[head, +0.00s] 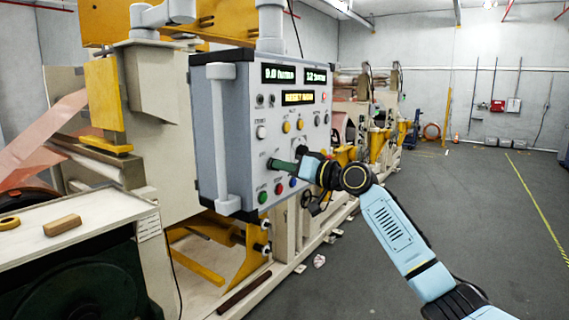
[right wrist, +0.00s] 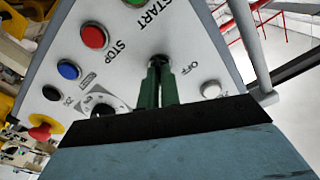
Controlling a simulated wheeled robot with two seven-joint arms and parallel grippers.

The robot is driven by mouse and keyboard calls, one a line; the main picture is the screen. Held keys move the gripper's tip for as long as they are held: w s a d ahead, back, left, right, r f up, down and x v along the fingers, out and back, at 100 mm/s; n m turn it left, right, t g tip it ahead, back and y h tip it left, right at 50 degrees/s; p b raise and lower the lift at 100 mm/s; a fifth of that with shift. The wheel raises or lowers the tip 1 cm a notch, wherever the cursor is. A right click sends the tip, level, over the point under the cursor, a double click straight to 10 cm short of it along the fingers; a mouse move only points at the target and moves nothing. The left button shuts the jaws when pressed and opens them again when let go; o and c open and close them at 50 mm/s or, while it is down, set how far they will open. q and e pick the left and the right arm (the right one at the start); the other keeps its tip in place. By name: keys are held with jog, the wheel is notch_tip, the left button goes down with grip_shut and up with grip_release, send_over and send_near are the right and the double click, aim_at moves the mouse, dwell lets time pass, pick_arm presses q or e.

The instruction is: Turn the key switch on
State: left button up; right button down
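The grey control box (head: 225,135) hangs at the centre of the head view with its button panel facing right. My right gripper (head: 272,163) reaches its lower panel, with green fingers pointing at the face. In the right wrist view, the fingers (right wrist: 159,72) are close together around a small dark key (right wrist: 158,59) on the panel, beside the OFF label. The gripper appears shut on this key. The fingertips cover most of the key switch, and its exact angle cannot be read. My left gripper is not in view.
Near the fingers in the wrist view are a red STOP button (right wrist: 94,37), a blue button (right wrist: 68,69), a white button (right wrist: 211,89) and a rotary selector (right wrist: 104,107). A vertical handle (head: 223,135) runs along the box's left side. Open floor (head: 460,220) lies to the right.

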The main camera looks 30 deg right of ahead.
jog(key=shift+r+m, duration=0.1)
jog(key=shift+m, duration=0.4)
jog(key=c, duration=1.6)
grip_release()
jog(key=shift+b+v, duration=2.5)
jog(key=shift+v, duration=4.2)
